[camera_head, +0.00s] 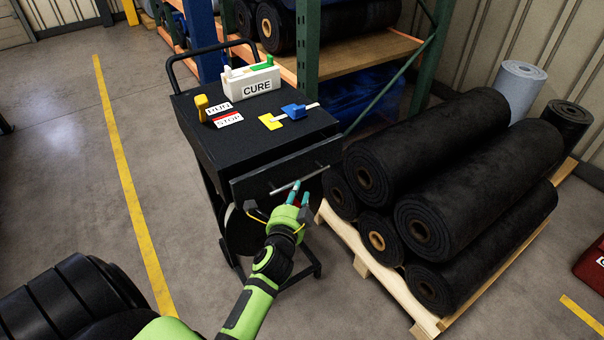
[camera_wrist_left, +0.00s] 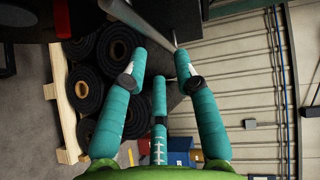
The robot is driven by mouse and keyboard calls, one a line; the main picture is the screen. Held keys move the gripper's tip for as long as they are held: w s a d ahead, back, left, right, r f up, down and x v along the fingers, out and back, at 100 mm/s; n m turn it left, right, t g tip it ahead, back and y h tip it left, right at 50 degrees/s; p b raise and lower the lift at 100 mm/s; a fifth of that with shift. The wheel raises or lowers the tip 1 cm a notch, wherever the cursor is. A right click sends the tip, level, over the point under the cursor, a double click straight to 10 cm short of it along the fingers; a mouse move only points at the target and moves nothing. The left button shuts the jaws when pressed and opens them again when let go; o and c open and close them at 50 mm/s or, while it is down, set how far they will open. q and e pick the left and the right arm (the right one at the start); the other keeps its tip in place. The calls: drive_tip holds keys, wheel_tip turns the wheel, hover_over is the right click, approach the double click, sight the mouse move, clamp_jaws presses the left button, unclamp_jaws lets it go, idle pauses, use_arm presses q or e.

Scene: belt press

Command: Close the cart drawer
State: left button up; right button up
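The black cart (camera_head: 262,118) stands in the middle of the head view. Its dark drawer front (camera_head: 262,183) sits a little forward of the cart's top edge, so the drawer looks partly open. A light metal bar handle (camera_head: 284,188) runs across the drawer front; a grey bar (camera_wrist_left: 150,22) crosses the top of the left wrist view. My left gripper (camera_head: 298,190) is in front of the drawer, with its teal fingers close to the handle. In the left wrist view the gripper's fingers (camera_wrist_left: 160,66) are spread around empty space near the bar. Contact cannot be told. My right gripper is out of view.
Black rolls (camera_head: 440,180) lie on a wooden pallet (camera_head: 345,235) close to the cart's right. Shelving (camera_head: 308,60) stands behind.

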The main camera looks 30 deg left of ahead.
sight(302, 178)
use_arm(q)
drive_tip(key=x, duration=0.6)
drive_tip(key=shift+w+a, duration=0.15)
drive_tip(key=shift+w, duration=0.05)
clamp_jaws()
